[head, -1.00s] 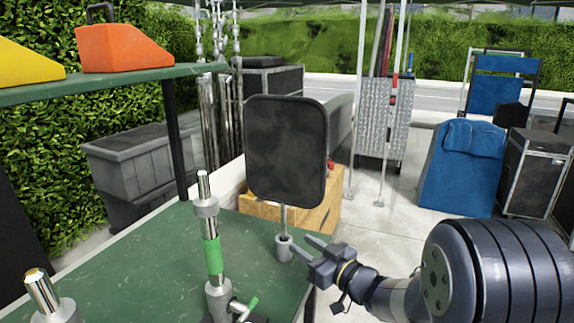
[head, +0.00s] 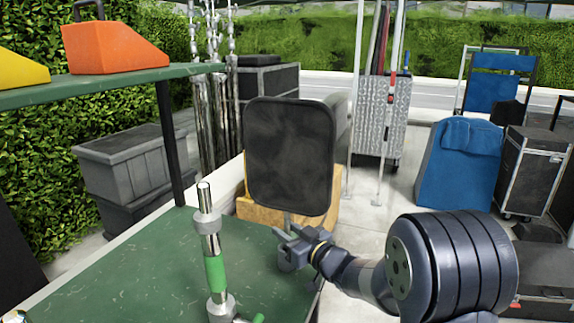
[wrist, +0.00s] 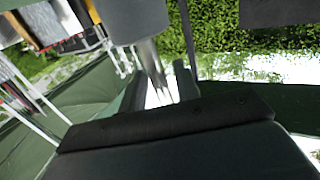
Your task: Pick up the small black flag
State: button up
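The small black flag (head: 289,155) is a dark panel with rounded corners, upright on a thin metal stem over the green table (head: 130,285). Its lower stem is partly hidden by my gripper. My gripper (head: 284,237) is just below the panel, in front of the stem and its grey base (head: 290,258). In the wrist view, the fingers of my gripper (wrist: 158,85) are apart, with a pale metal stem (wrist: 153,68) showing between or just beyond them. I cannot tell whether they touch it.
A metal post with a green band (head: 214,270) stands on the table left of my gripper. An orange wedge (head: 115,47) sits on the green shelf (head: 120,82) at upper left. A wooden box (head: 255,208) is behind the flag. Blue-covered gear (head: 458,165) stands far right.

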grip_shut()
jog(key=shift+r, duration=0.1)
